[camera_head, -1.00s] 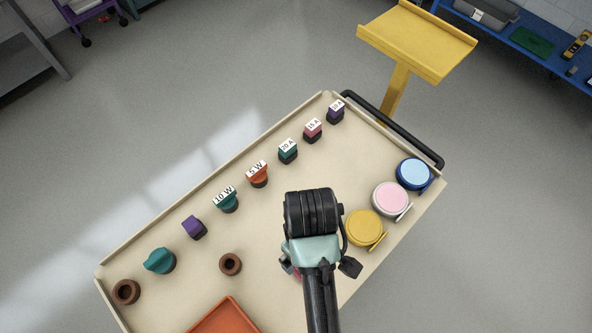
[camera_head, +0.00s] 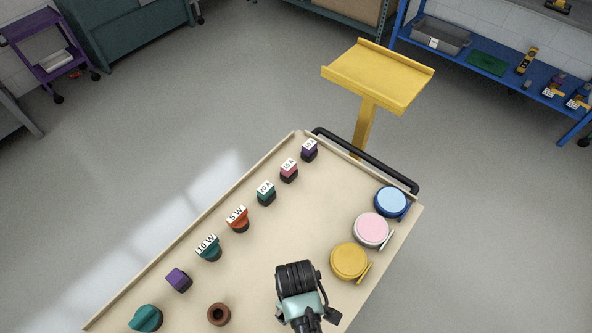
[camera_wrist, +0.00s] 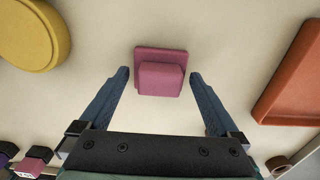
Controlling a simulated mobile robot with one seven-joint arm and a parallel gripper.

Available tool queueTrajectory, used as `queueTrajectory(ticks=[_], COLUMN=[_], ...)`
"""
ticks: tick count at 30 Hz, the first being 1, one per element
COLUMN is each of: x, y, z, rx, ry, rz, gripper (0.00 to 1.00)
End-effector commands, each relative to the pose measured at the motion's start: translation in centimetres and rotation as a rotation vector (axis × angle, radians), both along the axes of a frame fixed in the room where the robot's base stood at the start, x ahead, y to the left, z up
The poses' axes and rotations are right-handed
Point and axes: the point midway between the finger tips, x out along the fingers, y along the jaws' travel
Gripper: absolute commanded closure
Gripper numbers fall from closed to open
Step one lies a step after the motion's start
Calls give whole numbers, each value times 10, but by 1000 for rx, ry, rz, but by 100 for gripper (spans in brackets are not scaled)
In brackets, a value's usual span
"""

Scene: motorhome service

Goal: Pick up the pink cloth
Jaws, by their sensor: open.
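The pink cloth (camera_wrist: 160,72) shows in the wrist view as a small magenta folded pad, with a raised block on a flat square. It lies on the cream tabletop, just ahead of and between my fingertips. My gripper (camera_wrist: 160,76) is open, with one blue-grey finger on either side of the cloth and a gap to each. Nothing is held. In the head view the cloth is hidden under my arm, and my fingertips cannot be seen.
A yellow round container (camera_head: 349,261), a pink-topped one (camera_head: 371,229) and a blue one (camera_head: 391,202) line the table's right side. Labelled knobs and fuses stand along the left edge. A brown ring (camera_head: 219,314) is left of my arm. An orange tray (camera_wrist: 283,100) lies right in the wrist view.

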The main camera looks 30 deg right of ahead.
Motion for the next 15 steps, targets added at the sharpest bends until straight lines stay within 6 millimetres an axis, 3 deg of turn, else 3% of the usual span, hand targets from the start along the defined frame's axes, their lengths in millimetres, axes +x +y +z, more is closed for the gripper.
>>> queueTrajectory(ticks=[7, 15], x=[0, 0], y=[0, 0], z=[-2, -2], rx=[-1, -1], ry=[-1, -1], rz=[0, 0], gripper=[3, 49])
